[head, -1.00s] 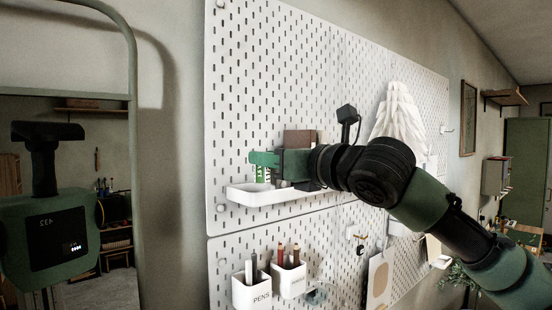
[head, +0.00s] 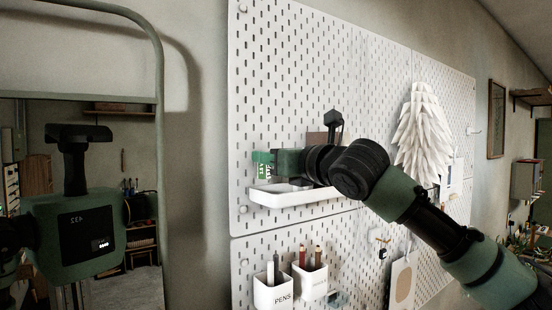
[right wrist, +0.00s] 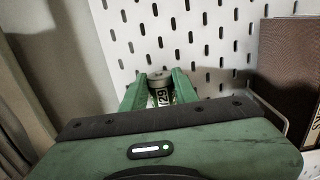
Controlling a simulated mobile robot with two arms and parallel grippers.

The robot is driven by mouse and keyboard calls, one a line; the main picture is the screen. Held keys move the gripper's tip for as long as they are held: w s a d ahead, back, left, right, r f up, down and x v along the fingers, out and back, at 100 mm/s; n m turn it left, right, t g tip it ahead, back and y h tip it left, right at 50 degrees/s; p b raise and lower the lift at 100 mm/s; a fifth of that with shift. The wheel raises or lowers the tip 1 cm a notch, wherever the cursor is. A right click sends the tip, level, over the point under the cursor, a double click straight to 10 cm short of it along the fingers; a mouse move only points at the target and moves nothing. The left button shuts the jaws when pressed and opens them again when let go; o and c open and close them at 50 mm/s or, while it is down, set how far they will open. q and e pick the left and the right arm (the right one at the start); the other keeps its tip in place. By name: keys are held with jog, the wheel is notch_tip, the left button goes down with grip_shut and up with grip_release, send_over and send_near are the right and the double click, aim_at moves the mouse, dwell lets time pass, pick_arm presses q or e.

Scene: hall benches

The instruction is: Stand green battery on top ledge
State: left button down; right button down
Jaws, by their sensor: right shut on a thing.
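The green battery (head: 262,170) is upright at the left end of the white top ledge (head: 297,197) on the pegboard. My right gripper (head: 270,161) is shut on it, coming in from the right. The battery's lower end shows just above the ledge's rim; I cannot tell whether it touches the ledge floor. In the right wrist view the battery (right wrist: 160,92) sits between the two green fingertips, with a grey end and a label with digits. The fingers hide part of it. My left gripper is not in view.
A brown box or book (head: 317,138) stands behind my wrist and also shows in the right wrist view (right wrist: 290,62). Below hang white pen cups (head: 273,294). A white layered paper piece (head: 424,135) hangs to the right. A mirror (head: 110,200) stands at left.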

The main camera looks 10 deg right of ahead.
aim_at(269, 177)
jog(key=shift+f+b, duration=0.5)
jog(key=shift+f, duration=1.55)
jog(key=c, duration=1)
grip_release()
jog(key=shift+s+f, duration=0.1)
